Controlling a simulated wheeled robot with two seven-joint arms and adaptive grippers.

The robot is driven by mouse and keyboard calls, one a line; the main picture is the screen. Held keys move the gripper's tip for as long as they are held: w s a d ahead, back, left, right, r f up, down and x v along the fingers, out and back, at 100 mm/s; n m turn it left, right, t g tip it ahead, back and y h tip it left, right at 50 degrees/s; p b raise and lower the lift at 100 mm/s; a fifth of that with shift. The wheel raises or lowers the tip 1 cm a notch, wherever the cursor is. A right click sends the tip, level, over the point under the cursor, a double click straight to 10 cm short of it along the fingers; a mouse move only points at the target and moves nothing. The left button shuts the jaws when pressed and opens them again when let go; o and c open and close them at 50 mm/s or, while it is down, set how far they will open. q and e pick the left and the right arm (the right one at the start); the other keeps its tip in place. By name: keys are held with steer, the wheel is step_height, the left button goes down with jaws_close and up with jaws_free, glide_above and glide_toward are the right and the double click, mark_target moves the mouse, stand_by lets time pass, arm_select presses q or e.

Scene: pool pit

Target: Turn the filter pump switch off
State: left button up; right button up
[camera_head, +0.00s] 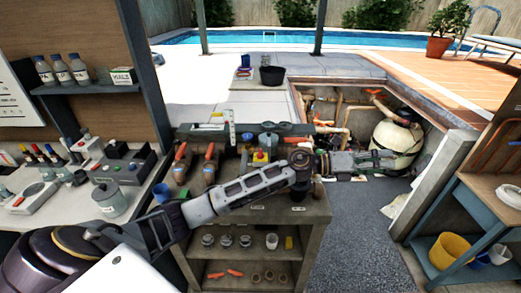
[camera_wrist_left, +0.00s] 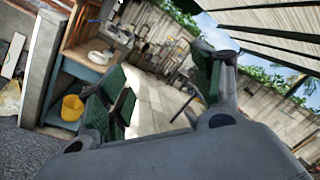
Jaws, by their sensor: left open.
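My left arm reaches in from the left, across the workbench. My left gripper (camera_head: 382,160) is near the pit's front edge, pointing right. In the left wrist view the two green-padded fingers of the left gripper (camera_wrist_left: 162,92) stand wide apart with nothing between them. No switch is clearly readable as the filter pump switch. Grey boxes with small knobs (camera_head: 124,163) stand on the left counter, apart from the gripper. My right gripper is not in view.
A pit with pipes and a beige filter tank (camera_head: 396,143) lies behind the left gripper. The workbench (camera_head: 318,212) holds orange-handled valves (camera_head: 211,165). A blue shelf at right holds a yellow bucket (camera_head: 449,250), also in the left wrist view (camera_wrist_left: 73,108). Grey floor (camera_head: 365,225) is clear.

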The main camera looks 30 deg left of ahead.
arm_select(q)
steer(key=w+a+f+m+g+y, duration=0.25)
steer(key=a+m+y, duration=0.25)
steer(key=a, duration=0.4)
steer(key=w+a+f+m+g+y, duration=0.1)
steer(key=a+f+m+g+y, duration=0.4)
steer(key=a, duration=0.4)
steer(key=a+r+y, duration=0.3)
steer(key=a+r, duration=0.1)
steer(key=a, duration=0.7)
steer(key=s+a+r+n+g+y, duration=0.1)
steer(key=a+r+y, duration=0.3)
steer(key=a, duration=0.8)
steer(key=shift+r+y, duration=0.15)
steer(key=shift+y, duration=0.15)
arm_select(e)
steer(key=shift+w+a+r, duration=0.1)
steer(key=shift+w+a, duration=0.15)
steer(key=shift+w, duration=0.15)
arm_select(q)
steer(key=shift+s+a, duration=0.1)
